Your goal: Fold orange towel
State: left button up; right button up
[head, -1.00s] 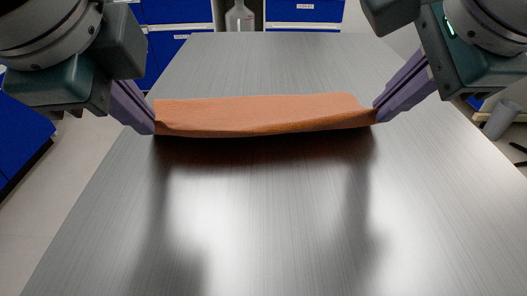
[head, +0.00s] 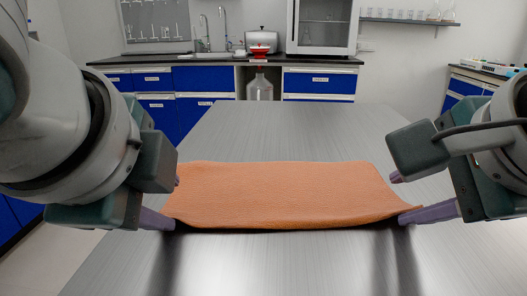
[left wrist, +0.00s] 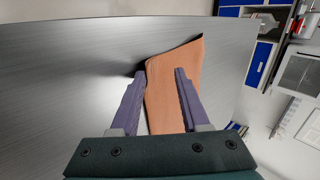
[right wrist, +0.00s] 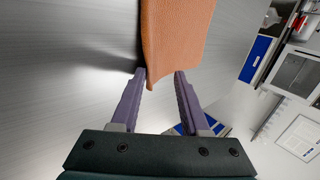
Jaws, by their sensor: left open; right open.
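The orange towel (head: 285,195) lies as a wide, flat strip across the metal table, its near edge slightly raised and shadowed underneath. My left gripper (head: 176,202) is open at the towel's left end. In the left wrist view the towel (left wrist: 172,100) passes between the spread fingers (left wrist: 164,68). My right gripper (head: 398,197) is open at the towel's right end. In the right wrist view a towel corner (right wrist: 170,50) reaches in between the tips of the spread fingers (right wrist: 160,74). The towel's underside is hidden.
The metal table (head: 290,130) is bare behind and in front of the towel. Beyond it stand blue cabinets (head: 205,78) with a sink, a large glass bottle (head: 260,87) and a glass-fronted cabinet (head: 322,25).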

pick_arm(q)
jog(key=shift+o, duration=0.5)
pick_arm(e)
jog(key=shift+o, duration=0.5)
pick_arm(q)
jog(key=s+r, duration=0.4)
jog(key=r, duration=0.5)
pick_arm(e)
jog(key=s+r, duration=0.4)
jog(key=r, duration=0.5)
pick_arm(q)
jog(key=shift+s, duration=0.1)
pick_arm(e)
jog(key=shift+s, duration=0.1)
